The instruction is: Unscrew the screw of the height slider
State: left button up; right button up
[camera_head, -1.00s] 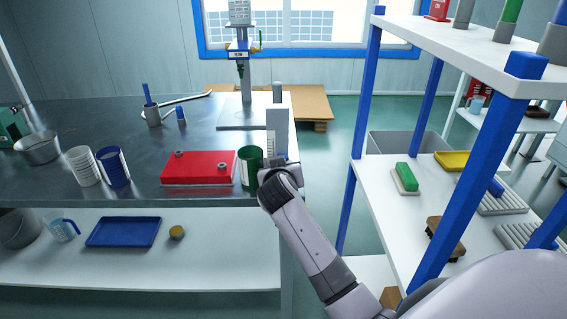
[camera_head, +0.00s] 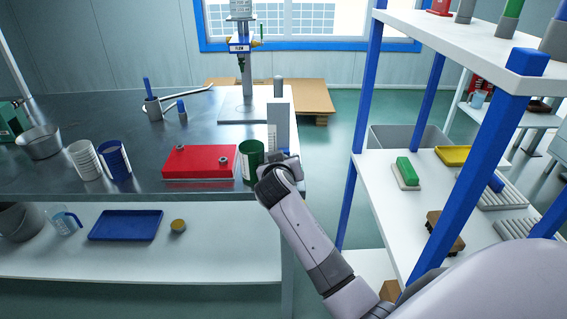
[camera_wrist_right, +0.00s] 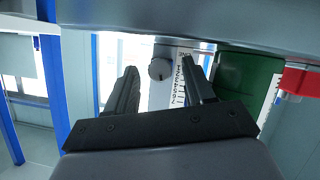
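The height slider (camera_head: 281,112) is a pale upright block with a scale on its face, standing near the right end of the metal bench. In the right wrist view, its screw (camera_wrist_right: 159,69) is a round grey knob beside the scale strip (camera_wrist_right: 181,80). My right gripper (camera_wrist_right: 162,66) is open, its two dark fingers pointing toward the slider. The knob appears between the fingertips; I cannot tell how far beyond them it is, and no contact shows. In the head view my right wrist hides the fingers and the slider's lower part. My left gripper is not in view.
A green cup (camera_head: 250,160) stands close to the left of the slider, with a red block (camera_head: 199,163) beyond it. A white shelf rack with blue posts (camera_head: 362,110) stands to the right of my arm. The bench middle is mostly clear.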

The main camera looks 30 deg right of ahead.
jog(key=v, duration=0.6)
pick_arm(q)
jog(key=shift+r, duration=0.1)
pick_arm(e)
jog(key=shift+s+a+r, duration=0.2)
jog(key=shift+s+a, duration=0.15)
jog(key=shift+s, duration=0.1)
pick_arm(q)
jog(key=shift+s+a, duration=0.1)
pick_arm(e)
jog(key=shift+w, duration=0.1)
